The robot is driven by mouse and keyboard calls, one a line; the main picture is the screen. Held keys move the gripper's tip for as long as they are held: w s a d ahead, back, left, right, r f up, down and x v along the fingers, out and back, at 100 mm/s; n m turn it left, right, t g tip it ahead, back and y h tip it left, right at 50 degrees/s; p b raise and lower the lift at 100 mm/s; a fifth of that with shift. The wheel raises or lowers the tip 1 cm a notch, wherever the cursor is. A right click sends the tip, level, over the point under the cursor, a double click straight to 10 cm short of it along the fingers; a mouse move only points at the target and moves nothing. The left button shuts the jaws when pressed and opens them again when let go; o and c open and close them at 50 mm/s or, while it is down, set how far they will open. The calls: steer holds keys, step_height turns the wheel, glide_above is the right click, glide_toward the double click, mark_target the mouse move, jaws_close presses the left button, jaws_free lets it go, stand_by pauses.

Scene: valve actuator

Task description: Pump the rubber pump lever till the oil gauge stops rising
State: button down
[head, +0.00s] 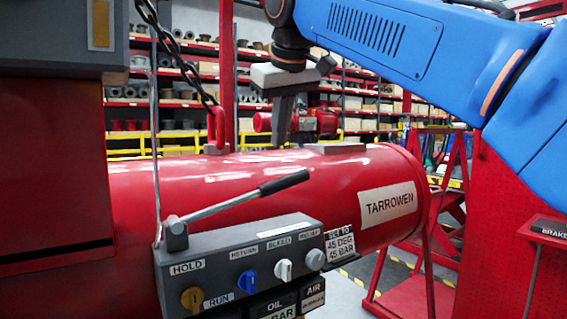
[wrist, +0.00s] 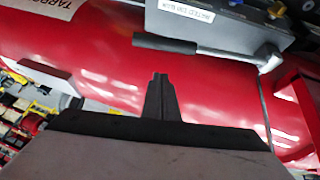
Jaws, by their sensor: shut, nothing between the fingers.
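The pump lever (head: 284,182) has a black rubber grip and a metal rod. It slants up to the right from a pivot on top of the grey control panel (head: 243,244). In the wrist view the lever (wrist: 165,43) lies across the top, beyond my fingertips. My gripper (head: 281,142) is shut and empty, pointing down above the red cylinder, behind and above the lever and apart from it. My gripper's fingers (wrist: 160,76) are together in the wrist view. The oil label (head: 274,307) shows at the bottom edge; the gauge reading is cut off.
The red TARROWEN cylinder (head: 330,185) lies behind the panel. An orange knob (head: 192,299), a blue knob (head: 247,281) and two pale knobs sit on the panel front. A dark chain (head: 175,52) hangs at the left. A brake box (head: 552,231) is at the far right.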

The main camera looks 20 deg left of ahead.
mark_target(291, 184)
steer(key=x, duration=0.3)
steer(key=shift+f, duration=0.2)
steer(key=shift+d+f, duration=0.2)
steer(key=shift+f, duration=0.4)
steer(key=shift+d+f, duration=0.25)
steer(key=shift+f, duration=0.4)
steer(key=shift+d+f, duration=0.2)
steer(key=shift+f, duration=0.45)
steer(key=shift+m+g+y, duration=0.4)
steer(key=shift+g+y, duration=0.3)
steer(key=shift+g, duration=0.1)
steer(key=f, duration=0.1)
steer(key=w+f, duration=0.1)
steer(key=f, duration=0.1)
steer(key=d+f, duration=0.1)
steer(key=f, duration=0.1)
steer(key=shift+w, duration=0.15)
steer(key=shift+f, duration=0.4)
steer(key=shift+r, duration=0.1)
